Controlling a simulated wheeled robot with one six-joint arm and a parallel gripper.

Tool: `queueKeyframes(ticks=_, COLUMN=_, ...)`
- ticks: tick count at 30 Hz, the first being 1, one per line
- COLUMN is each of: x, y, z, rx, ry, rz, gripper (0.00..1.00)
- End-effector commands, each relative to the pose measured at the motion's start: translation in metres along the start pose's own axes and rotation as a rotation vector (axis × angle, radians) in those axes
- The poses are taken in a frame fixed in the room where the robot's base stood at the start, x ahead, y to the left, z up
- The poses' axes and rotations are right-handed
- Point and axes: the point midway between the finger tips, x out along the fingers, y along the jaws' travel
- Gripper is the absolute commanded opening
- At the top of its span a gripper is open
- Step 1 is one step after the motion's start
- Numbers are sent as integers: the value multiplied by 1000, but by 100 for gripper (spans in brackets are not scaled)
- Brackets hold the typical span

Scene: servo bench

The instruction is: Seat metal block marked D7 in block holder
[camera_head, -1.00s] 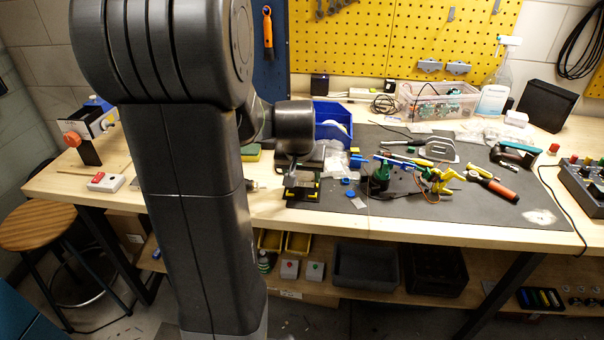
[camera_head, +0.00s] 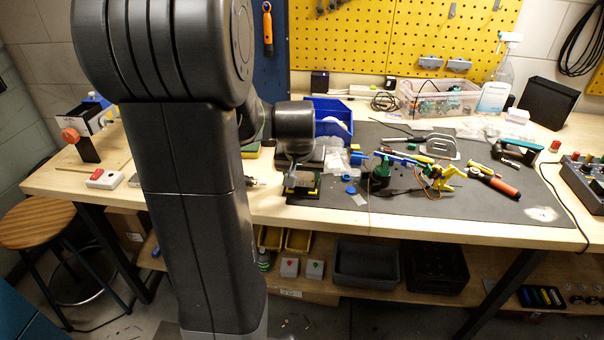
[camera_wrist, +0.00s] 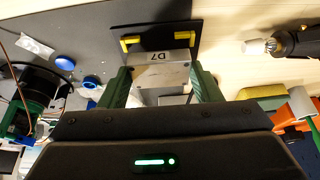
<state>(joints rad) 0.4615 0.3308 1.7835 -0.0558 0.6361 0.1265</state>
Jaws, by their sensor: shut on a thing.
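The metal block marked D7 (camera_wrist: 160,77) is a silver plate with its label on the edge facing the holder. My gripper (camera_wrist: 160,84) is shut on it, with a green finger on each side. The block holder (camera_wrist: 190,28) is a black plate with yellow corner pieces; in the head view the holder (camera_head: 304,198) lies under my gripper (camera_head: 298,166). In the wrist view the labelled edge overlaps the holder's near part, close to the yellow pieces. I cannot tell whether the block touches the holder or hangs above it.
A blue cap (camera_head: 351,190), a green-black device (camera_head: 381,172) and scattered tools lie right of the holder on the dark mat (camera_head: 450,212). A blue bin (camera_head: 328,113) stands behind. A yellow-green sponge (camera_wrist: 262,92) lies nearby. Bare wood lies at the front.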

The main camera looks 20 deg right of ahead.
Motion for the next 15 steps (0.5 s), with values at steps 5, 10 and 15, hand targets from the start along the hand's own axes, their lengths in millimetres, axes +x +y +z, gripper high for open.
queueKeyframes(ticks=5, x=2, y=0, z=1, rx=0, ry=0, rz=0, gripper=32)
queueKeyframes(ticks=10, x=7, y=0, z=3, rx=0, ry=1, rz=0, gripper=32)
queueKeyframes(ticks=15, x=12, y=0, z=5, rx=0, ry=1, rz=0, gripper=32)
